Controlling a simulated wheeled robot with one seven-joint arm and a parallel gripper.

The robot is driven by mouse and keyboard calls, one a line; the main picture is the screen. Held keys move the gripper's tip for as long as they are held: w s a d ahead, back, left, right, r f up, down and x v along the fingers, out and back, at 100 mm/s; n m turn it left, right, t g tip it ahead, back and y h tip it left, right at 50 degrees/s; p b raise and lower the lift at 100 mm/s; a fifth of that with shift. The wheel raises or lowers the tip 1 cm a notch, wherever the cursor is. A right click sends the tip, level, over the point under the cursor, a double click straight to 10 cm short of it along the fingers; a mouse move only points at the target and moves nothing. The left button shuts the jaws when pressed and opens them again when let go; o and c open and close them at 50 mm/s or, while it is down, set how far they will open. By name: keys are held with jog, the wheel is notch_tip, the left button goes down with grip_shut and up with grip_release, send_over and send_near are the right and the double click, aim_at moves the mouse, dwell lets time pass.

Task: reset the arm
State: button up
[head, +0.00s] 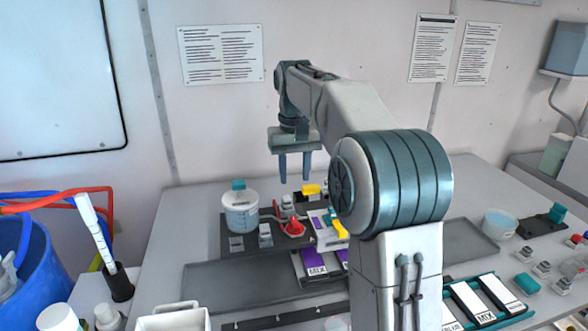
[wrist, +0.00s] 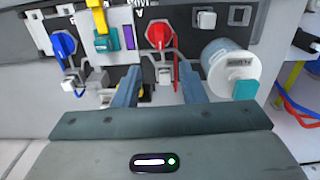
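My arm rises in front of the table (head: 185,225) in the head view and bends over toward the wall. My gripper (head: 295,168) points down, above the table near the white bucket (head: 240,214). Its two fingers are apart with nothing between them. In the wrist view my gripper (wrist: 160,95) shows both blue-grey fingers spread. Beyond the fingertips are a red valve handle (wrist: 159,32), a blue handle (wrist: 63,44) and the bucket (wrist: 229,70) with a teal block on it. No finger visibly touches any of them.
The red handle also shows in the head view (head: 292,228). A dark tray (head: 225,280) lies in front. Blue and red hoses hang by a blue barrel (head: 35,260) at left. A teal rack (head: 490,303) with labelled cards and a shallow bowl (head: 499,223) are at right.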

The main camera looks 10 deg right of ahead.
jog(key=shift+r, duration=0.3)
jog(key=s+f+t, duration=0.1)
jog(key=s+f, duration=0.3)
jog(key=s, duration=0.5)
jog(key=s+f+t, duration=0.1)
jog(key=s+f, duration=0.3)
jog(key=s, duration=0.6)
jog(key=s+f+t, duration=0.1)
jog(key=s+f, duration=0.3)
jog(key=s, duration=0.5)
jog(key=shift+s+t, duration=0.25)
jog(key=shift+t, duration=0.05)
